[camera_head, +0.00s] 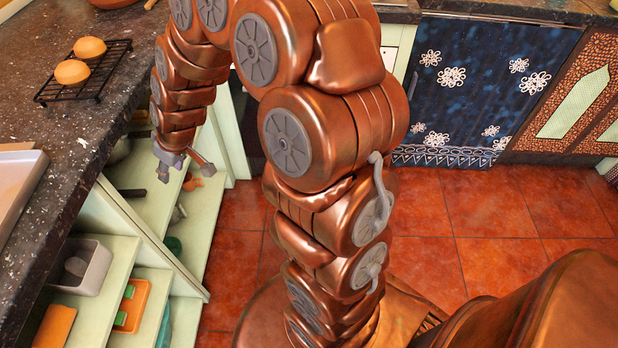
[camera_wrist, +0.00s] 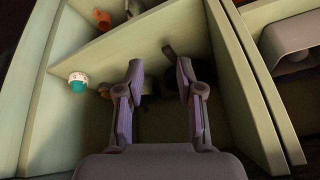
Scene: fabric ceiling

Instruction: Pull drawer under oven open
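My gripper (camera_head: 182,170) hangs at the left, in front of open pale green shelves (camera_head: 202,222) under the dark counter. In the wrist view my gripper (camera_wrist: 162,78) has its two fingers spread apart, with nothing held between them. Behind the fingers are a shelf board and a few small, dim objects. I cannot make out an oven or a drawer under it in either view. My copper-coloured arm covers much of the middle of the head view and may hide them.
Two round buns on a black wire rack (camera_head: 97,80) and a metal tray (camera_head: 20,185) lie on the counter. A grey bin (camera_head: 88,268) sits on a lower shelf. A blue panel with white flowers (camera_head: 480,85) stands at the back. Red tiled floor (camera_head: 480,225) is clear at right.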

